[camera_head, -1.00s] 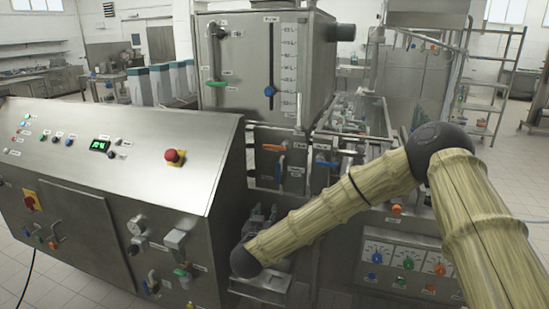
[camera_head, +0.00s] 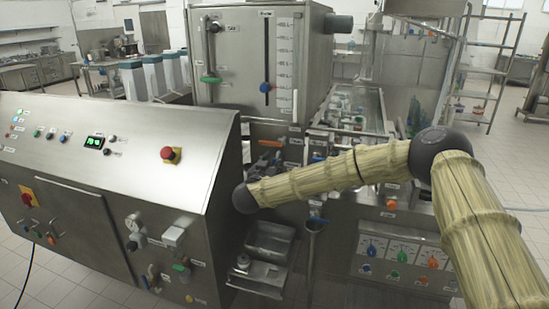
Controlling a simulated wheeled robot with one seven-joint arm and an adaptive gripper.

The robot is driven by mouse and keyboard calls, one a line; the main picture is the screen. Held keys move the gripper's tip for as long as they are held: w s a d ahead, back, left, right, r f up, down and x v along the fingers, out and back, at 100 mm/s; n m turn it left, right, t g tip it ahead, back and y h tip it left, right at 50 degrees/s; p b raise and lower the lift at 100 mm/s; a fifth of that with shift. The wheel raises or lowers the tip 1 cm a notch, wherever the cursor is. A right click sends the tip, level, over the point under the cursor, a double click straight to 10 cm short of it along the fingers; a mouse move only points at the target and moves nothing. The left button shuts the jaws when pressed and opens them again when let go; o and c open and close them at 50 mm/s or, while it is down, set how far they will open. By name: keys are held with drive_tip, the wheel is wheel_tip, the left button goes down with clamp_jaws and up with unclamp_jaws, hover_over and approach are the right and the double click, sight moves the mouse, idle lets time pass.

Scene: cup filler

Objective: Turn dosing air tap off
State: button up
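Several taps show, but their labels are too small to read, so I cannot tell which is the dosing air tap. A tap with an orange handle (camera_head: 270,143) sits on the panel below the steel tank. A blue-handled tap (camera_head: 317,221) is lower, to the right of my forearm's end. My gripper (camera_head: 266,164) is a dark shape just below the orange handle, above the end of my arm. It is partly hidden by my arm, and I cannot tell whether its fingers are open or touch the handle.
A sloped steel control cabinet (camera_head: 110,130) with a red stop button (camera_head: 168,153) stands close on the left. The steel tank (camera_head: 232,62) rises behind. A small metal tray (camera_head: 262,274) is below my arm. A panel of coloured knobs (camera_head: 398,252) is at the lower right.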

drive_tip(key=shift+x, duration=0.85)
clamp_jaws()
